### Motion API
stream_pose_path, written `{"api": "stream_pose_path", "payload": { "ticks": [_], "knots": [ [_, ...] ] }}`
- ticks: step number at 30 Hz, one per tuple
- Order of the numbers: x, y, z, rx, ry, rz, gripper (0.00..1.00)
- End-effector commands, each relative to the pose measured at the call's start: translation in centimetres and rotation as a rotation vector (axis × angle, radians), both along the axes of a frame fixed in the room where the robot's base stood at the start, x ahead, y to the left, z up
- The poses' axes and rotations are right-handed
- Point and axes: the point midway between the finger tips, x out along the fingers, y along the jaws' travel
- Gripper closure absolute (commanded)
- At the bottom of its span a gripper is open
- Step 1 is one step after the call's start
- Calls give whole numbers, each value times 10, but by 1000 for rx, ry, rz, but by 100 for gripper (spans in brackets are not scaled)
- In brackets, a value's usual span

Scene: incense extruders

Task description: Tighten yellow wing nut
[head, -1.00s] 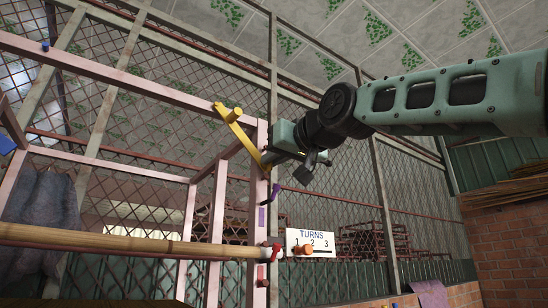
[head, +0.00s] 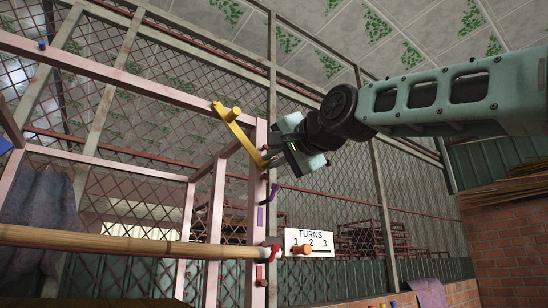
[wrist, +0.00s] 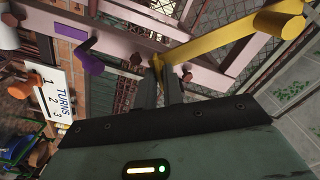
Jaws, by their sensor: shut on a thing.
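A yellow bar (head: 240,136) with a round yellow knob at its upper end slants down to the pink frame post (head: 256,195). The yellow wing nut (wrist: 157,66) shows as a small yellow piece at the bar's lower end in the wrist view, mostly hidden by my fingers. My gripper (head: 270,161) is at this lower end of the bar, and its fingertips (wrist: 159,82) are shut on the wing nut. In the head view the gripper body hides the nut.
A white TURNS sign (head: 309,237) numbered 1 to 3, with an orange knob (head: 302,249), is lower right on the post. A purple lever (head: 272,192) sticks out just below my gripper. A bamboo pole (head: 130,241) crosses at left. Open air lies to the right.

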Motion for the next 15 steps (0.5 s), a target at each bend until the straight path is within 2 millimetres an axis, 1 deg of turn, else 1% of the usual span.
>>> {"api": "stream_pose_path", "payload": {
  "ticks": [6,15],
  "knots": [
    [0,0,-1,163,113,0,100],
    [0,-1,-2,339,230,0,100]
  ]
}}
